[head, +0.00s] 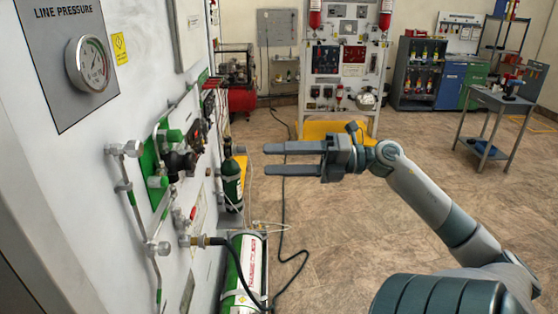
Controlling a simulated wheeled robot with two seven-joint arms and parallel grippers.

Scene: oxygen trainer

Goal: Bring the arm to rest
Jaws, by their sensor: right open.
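My right arm (435,205) comes in from the lower right. Its gripper (268,159) is open and empty, with the two fingers apart and pointing left toward the white trainer panel (75,160). The fingertips are apart from the panel and its fittings in the picture. My left gripper is not in view. A round gauge (88,64) marked line pressure sits on the upper left of the panel. Valves and pipe fittings (165,155) on a green plate are mounted below it.
Green cylinders (243,275) stand beside the panel, with a black hose (284,225) on the floor. A second panel (343,70) stands at the back. A grey cart (497,105) and cabinets (417,75) are at the right. The tiled floor (330,240) between is mostly clear.

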